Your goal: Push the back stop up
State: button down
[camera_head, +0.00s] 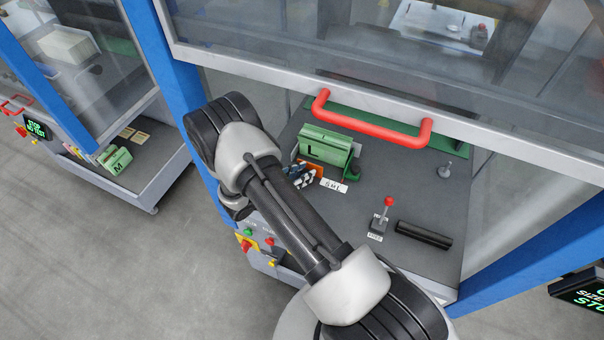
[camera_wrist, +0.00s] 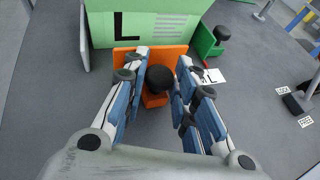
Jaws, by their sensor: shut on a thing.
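An orange stop (camera_wrist: 153,99) with a round black knob (camera_wrist: 158,78) sits on the grey table in front of a green block marked L (camera_wrist: 150,22). My gripper (camera_wrist: 161,72) reaches down with its fingers on both sides of the knob and is shut on the stop. In the head view my gripper (camera_head: 303,178) is partly behind my arm, and only a sliver of the orange stop (camera_head: 316,169) shows. The green L block (camera_head: 326,143) stands just behind it. The stop's contact with the block is unclear.
A green bracket with a black knob (camera_wrist: 207,40) stands right of the orange stop, with a white label (camera_wrist: 214,75) nearby. A red-knobbed lever (camera_head: 385,212) and a black bar (camera_head: 424,236) are on the right. A raised glass guard with a red handle (camera_head: 365,119) hangs above.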

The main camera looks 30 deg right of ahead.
aim_at(308, 163)
dwell(0.3)
jog(key=w+d+b, duration=0.1)
jog(key=d, duration=0.1)
jog(key=w+d, duration=0.2)
jog(key=shift+b, duration=0.4)
jog(key=c, duration=1.6)
grip_release()
jog(key=shift+c, duration=0.2)
jog(key=shift+a, duration=0.1)
jog(key=v, duration=1)
jog(key=shift+s+a+r, duration=0.1)
jog(key=shift+a+r, duration=0.15)
jog(key=shift+s+a+r, duration=0.2)
jog(key=shift+a+r, duration=0.05)
jog(key=shift+a, duration=0.35)
